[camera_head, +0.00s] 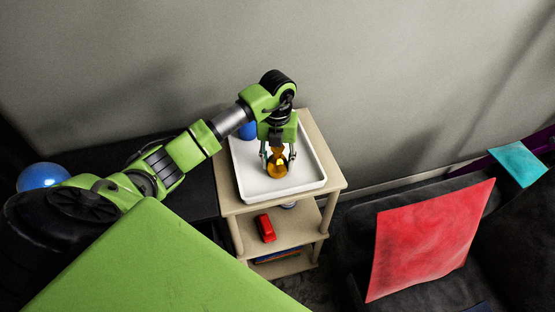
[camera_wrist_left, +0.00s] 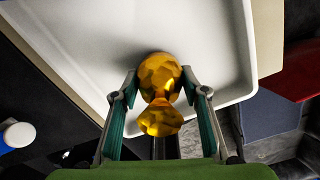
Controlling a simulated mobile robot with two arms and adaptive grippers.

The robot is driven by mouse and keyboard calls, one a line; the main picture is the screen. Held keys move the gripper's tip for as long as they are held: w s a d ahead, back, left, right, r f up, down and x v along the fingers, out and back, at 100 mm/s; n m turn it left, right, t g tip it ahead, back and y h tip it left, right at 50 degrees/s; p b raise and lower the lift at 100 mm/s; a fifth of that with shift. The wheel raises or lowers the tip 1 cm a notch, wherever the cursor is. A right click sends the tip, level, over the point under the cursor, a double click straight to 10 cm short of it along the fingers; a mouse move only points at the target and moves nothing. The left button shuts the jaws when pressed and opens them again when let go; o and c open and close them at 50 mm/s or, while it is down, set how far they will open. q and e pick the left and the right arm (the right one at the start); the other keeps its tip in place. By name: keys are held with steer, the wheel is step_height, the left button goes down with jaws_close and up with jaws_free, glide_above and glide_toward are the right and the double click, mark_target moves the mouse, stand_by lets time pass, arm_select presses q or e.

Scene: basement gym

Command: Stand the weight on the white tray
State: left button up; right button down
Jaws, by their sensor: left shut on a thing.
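The weight (camera_head: 277,168) is a golden, faceted piece with two rounded ends and a narrow waist. My left gripper (camera_head: 278,156) points down over the white tray (camera_head: 311,185) and is shut on the weight. In the left wrist view the weight (camera_wrist_left: 159,95) shows between the two fingers (camera_wrist_left: 160,102), with the tray (camera_wrist_left: 65,35) behind it. I cannot tell whether the weight's lower end touches the tray. My right gripper is not in view.
The tray lies on top of a wooden shelf stand (camera_head: 334,183). A blue object (camera_head: 247,131) is behind the arm at the tray's back left. A red item (camera_head: 266,228) is on the shelf below. A dark sofa with a red cushion (camera_head: 430,238) stands at right.

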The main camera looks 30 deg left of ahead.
arm_select(q)
steer(key=shift+f, duration=0.15)
steer(key=o, duration=1.2)
steer(key=shift+r, duration=0.6)
step_height(320, 180, up, 10)
steer(key=shift+b, duration=1.05)
steer(key=shift+r, duration=0.6)
